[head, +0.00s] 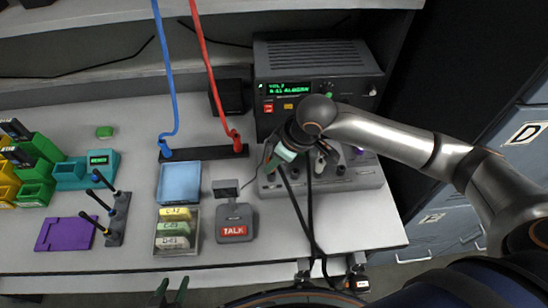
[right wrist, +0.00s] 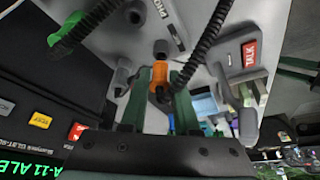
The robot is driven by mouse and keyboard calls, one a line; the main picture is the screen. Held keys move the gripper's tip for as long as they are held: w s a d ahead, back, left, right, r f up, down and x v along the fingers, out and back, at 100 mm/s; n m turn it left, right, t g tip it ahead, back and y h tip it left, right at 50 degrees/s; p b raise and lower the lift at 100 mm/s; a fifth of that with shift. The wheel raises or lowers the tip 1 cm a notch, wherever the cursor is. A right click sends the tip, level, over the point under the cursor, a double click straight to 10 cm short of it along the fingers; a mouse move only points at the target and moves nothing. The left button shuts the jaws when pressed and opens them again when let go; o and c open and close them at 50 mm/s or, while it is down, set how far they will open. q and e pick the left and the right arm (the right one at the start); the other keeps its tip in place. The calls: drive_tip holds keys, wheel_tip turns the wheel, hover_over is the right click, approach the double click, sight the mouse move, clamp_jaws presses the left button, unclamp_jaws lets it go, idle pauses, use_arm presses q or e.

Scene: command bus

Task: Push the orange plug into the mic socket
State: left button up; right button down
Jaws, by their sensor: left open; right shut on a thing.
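The orange plug (right wrist: 160,74) is between the green fingers of my right gripper (right wrist: 159,82), which is shut on it. A black cable runs past it. A dark round part (right wrist: 160,47) lies just beyond the plug's end against the grey panel, beside a partly readable label (right wrist: 170,22); I cannot tell whether plug and socket touch. In the head view my right gripper (head: 272,162) is at the left part of the grey socket panel (head: 372,181), and hides the plug. My left gripper (head: 172,291) is open and empty at the bottom, before the table's front edge.
The radio (head: 315,73) stands behind the panel. A TALK pedal box (head: 235,222), a blue tray (head: 179,183) and a card holder (head: 176,244) stand left of it. Black cables (head: 311,232) hang over the table's front edge. Blue and red cords (head: 208,65) rise behind.

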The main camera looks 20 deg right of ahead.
drive_tip(key=shift+f, duration=0.5)
idle(0.6)
drive_tip(key=shift+f+p, duration=0.6)
drive_tip(key=shift+p, duration=0.3)
idle(0.8)
drive_tip(key=c, duration=0.6)
unclamp_jaws()
drive_tip(key=shift+o, duration=0.2)
drive_tip(key=shift+r, duration=4)
